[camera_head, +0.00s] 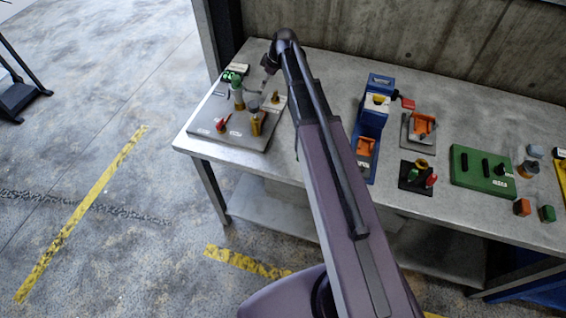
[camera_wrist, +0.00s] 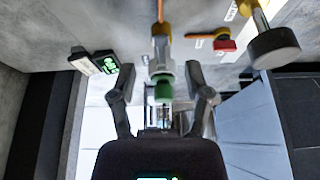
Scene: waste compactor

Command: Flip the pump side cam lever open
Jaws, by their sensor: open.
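The grey board (camera_head: 205,133) at the table's left end carries several fittings. A green-topped fitting (camera_head: 237,84) with a brass base stands on its back left part. The wrist view shows a green-ended grey fitting (camera_wrist: 163,82) with an orange-brass stem. A brass fitting (camera_head: 255,122) stands at the front right, and a smaller brass one (camera_head: 275,98) behind it. I cannot tell which part is the pump side cam lever.
A red handle (camera_head: 222,124) lies at the board's front left; a red knob (camera_wrist: 223,43) shows in the wrist view. A small green display (camera_head: 234,72) is behind. A blue device (camera_head: 371,120) and a green block (camera_head: 470,168) stand to the right. A concrete wall (camera_head: 400,40) is behind.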

